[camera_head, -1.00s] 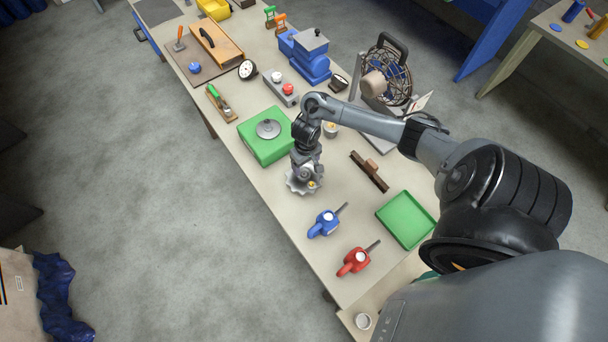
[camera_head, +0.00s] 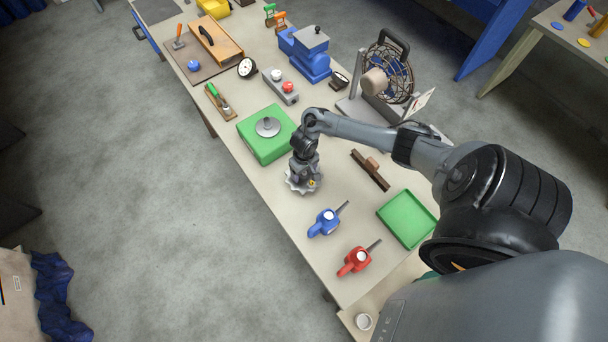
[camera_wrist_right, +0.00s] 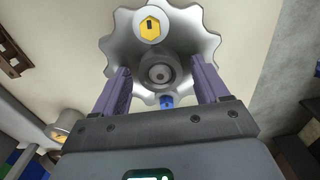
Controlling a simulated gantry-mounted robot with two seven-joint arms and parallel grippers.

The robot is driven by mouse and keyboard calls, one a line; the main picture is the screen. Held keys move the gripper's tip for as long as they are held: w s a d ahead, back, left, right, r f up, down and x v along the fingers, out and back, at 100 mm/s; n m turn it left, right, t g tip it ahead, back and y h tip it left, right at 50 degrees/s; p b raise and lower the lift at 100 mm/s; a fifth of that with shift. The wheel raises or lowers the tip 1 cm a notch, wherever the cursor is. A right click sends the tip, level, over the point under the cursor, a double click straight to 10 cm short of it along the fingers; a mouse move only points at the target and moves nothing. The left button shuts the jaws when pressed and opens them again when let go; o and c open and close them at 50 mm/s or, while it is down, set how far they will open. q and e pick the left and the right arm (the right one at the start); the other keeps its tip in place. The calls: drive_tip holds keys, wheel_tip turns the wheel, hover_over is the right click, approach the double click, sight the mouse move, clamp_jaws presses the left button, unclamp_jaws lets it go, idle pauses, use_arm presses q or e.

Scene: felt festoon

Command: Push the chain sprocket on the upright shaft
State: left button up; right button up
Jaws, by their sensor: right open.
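The chain sprocket (camera_head: 292,186) is a silver toothed disc lying flat on the bench, partly hidden under my right gripper (camera_head: 304,178). In the right wrist view the sprocket (camera_wrist_right: 205,30) shows a yellow hexagonal mark, a blue mark and a raised round hub. My right gripper (camera_wrist_right: 160,68) is open, its two purple fingers on either side of the hub. Whether they touch it I cannot tell. A green block (camera_head: 255,140) with a round grey plate and a short upright shaft (camera_head: 267,122) stands just up-left of the sprocket. My left gripper is not in view.
A blue tool (camera_head: 324,224) and a red tool (camera_head: 354,262) lie nearer the front edge. A green tray (camera_head: 407,219) and a brown wooden bar (camera_head: 370,171) lie to the right. A fan (camera_head: 388,75) stands behind my right arm.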

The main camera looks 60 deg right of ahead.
clamp_jaws()
drive_tip(key=shift+r, duration=0.2)
idle(0.3)
drive_tip(key=shift+r, duration=0.5)
wheel_tip(320, 180, up, 3)
drive_tip(key=shift+r+p, duration=0.1)
drive_tip(key=shift+p, duration=0.45)
drive_tip(key=s+d+r, duration=0.5)
drive_tip(key=s+r, duration=0.1)
drive_tip(key=s, duration=0.4)
drive_tip(key=shift+d+r+p, duration=0.25)
drive_tip(key=shift+d+p, duration=0.1)
drive_tip(key=shift+p, duration=0.05)
